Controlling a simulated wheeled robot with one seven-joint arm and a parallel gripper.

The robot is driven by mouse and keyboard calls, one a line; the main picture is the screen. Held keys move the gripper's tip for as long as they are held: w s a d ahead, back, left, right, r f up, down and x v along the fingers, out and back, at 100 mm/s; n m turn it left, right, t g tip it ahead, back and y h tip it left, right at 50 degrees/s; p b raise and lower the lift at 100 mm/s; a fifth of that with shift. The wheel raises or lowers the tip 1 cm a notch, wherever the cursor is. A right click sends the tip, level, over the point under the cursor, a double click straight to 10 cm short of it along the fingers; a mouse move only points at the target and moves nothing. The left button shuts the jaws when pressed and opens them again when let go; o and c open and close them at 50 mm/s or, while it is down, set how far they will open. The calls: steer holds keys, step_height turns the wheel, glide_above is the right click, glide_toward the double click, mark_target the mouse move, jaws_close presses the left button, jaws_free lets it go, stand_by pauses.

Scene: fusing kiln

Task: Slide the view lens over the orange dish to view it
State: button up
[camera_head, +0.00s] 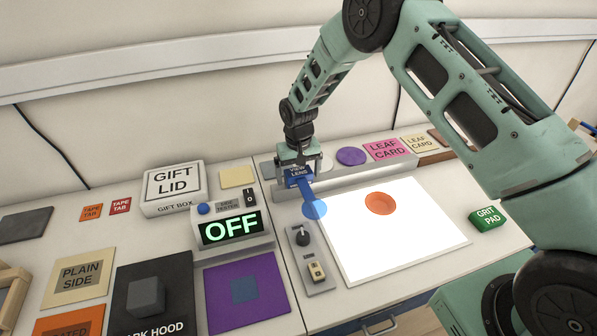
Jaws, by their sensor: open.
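The orange dish (381,203) lies on the bright white panel (400,250), in its upper middle. The view lens is a blue piece with a label block (299,178), an arm and a round translucent blue disc (315,209). The disc sits at the panel's upper left edge, to the left of the dish and apart from it. My gripper (298,166) is open, pointing down at the label block from above. Its fingers partly hide the block, and I cannot tell whether they touch it.
A grey ledge (350,178) runs behind the panel, with a purple disc (351,156) and a pink leaf card (388,149). A control strip with a knob (301,237) lies left of the panel. A green grit pad (487,218) is at right. The panel around the dish is clear.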

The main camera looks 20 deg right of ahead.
steer(key=c, duration=1.4)
steer(key=d+b, duration=0.4)
steer(key=d, duration=1.6)
steer(key=shift+d, duration=0.35)
steer(key=o, duration=1.4)
steer(key=shift+r, duration=0.15)
step_height(320, 180, up, 17)
steer(key=b, duration=0.3)
steer(key=shift+b, duration=0.4)
steer(key=shift+r, duration=0.1)
